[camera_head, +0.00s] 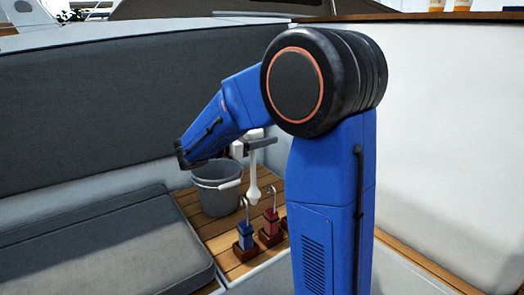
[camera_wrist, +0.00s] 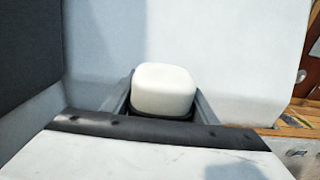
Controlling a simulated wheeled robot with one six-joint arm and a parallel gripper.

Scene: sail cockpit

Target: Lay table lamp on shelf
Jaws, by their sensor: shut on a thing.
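The table lamp is white. In the head view its pale stem (camera_head: 253,182) hangs upright below my gripper (camera_head: 262,143), with a slightly wider lower end. In the wrist view its rounded white block-like end (camera_wrist: 164,88) sits between the two grey fingers, which are shut on it. My arm and gripper hide part of the lamp in the head view. A wooden ledge (camera_head: 480,16) runs along the top right with orange and white containers on it; I cannot tell whether this is the shelf.
Below the lamp is a slatted wooden surface (camera_head: 226,243). On it stand a grey bucket (camera_head: 215,192), a blue padlock-like item (camera_head: 245,237) and a red one (camera_head: 270,228). A grey cushioned bench (camera_head: 100,245) fills the lower left. A white wall (camera_head: 450,130) stands right.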

